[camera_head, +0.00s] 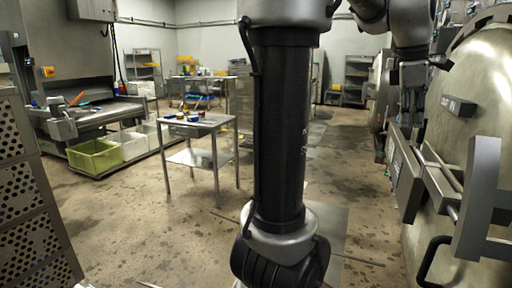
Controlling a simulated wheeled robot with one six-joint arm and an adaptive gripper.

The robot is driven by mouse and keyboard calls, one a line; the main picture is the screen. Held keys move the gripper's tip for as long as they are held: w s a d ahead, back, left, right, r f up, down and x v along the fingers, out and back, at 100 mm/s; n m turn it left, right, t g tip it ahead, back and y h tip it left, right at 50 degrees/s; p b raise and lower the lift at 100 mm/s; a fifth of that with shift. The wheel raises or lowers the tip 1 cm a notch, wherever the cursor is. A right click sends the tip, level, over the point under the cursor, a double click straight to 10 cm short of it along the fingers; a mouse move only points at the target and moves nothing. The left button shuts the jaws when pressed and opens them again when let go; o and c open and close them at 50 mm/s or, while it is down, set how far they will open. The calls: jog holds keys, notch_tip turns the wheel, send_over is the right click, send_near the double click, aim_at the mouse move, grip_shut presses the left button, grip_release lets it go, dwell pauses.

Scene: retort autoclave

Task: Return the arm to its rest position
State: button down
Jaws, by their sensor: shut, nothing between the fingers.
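My arm rises through the middle of the head view, with its dark upper link upright and its wrist bent over at the upper right. My gripper (411,112) hangs down from the wrist at the right. It is shut and empty. It is in front of the retort autoclave side of the room, close in the picture to the grey latch plate (403,172). I cannot tell how far apart they are. The round steel autoclave (485,95) fills the right edge, with a small label plate (458,106) on it.
A small steel table (212,121) with small coloured items stands left of my arm. A black handle (432,262) juts out at the lower right. A perforated metal stack (25,190) is at the left edge, with a green crate (94,156) beyond. The wet floor between is mostly clear.

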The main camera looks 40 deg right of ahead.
jog(key=w+a+f+m+t, duration=0.1)
jog(key=w+a+f+t, duration=0.1)
jog(key=w+a, duration=0.75)
jog(key=w+a+f+t, duration=0.15)
jog(key=w+a, duration=0.45)
jog(key=w, duration=0.7)
jog(key=w+a+f+m+t+y, duration=0.1)
jog(key=a+f, duration=0.2)
jog(key=a, duration=0.6)
jog(key=w+a+f+m+t+y, duration=0.1)
jog(key=a+f, duration=0.3)
jog(key=a, duration=0.6)
jog(key=shift+w+f, duration=0.15)
jog(key=shift+w, duration=0.65)
jog(key=shift+w, duration=0.1)
